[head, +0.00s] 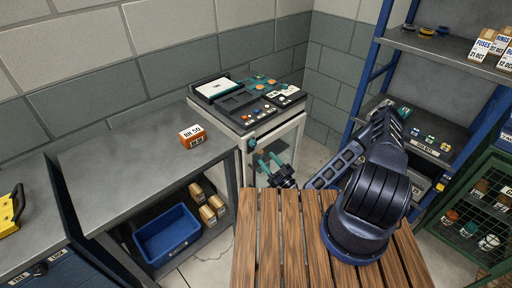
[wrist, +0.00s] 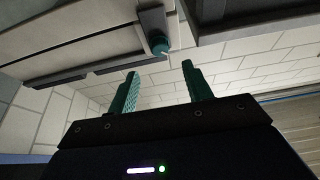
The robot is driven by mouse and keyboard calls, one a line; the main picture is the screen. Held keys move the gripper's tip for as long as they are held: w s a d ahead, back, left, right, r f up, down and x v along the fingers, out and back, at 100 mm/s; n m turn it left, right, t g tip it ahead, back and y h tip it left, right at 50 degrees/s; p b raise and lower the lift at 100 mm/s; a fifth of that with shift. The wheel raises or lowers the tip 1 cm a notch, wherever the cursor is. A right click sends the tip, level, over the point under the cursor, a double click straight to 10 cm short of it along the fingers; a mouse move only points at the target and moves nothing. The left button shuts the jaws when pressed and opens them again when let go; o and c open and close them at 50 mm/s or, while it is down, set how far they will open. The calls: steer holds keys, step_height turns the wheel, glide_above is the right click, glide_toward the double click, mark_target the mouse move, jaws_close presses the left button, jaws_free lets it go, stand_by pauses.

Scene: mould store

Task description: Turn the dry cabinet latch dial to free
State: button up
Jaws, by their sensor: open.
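A pale-framed cabinet with a glass front (head: 291,137) stands below the console, and I take it for the dry cabinet. A small teal dial (head: 251,143) sits at the upper left of its front. In the wrist view the teal dial (wrist: 159,44) shows on a grey plate, beyond the fingertips and between them, with a short pale mark on it. Its setting cannot be read. My gripper (head: 269,162) is open and empty in front of the cabinet, lower right of the dial in the head view. It also shows in the wrist view (wrist: 160,70), apart from the dial.
A slatted wooden table (head: 275,245) lies below my arm. A grey bench (head: 135,150) with an orange counter box (head: 192,136) stands left. A blue cabinet (head: 55,272) at lower left has a dark dial between FREE and LOCK labels. Blue shelving (head: 365,70) stands right.

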mark_target(255, 145)
steer(key=x, duration=0.8)
steer(key=shift+w+a+r, duration=0.15)
steer(key=shift+w+a, duration=0.1)
steer(key=shift+a, duration=0.05)
steer(key=c, duration=0.8)
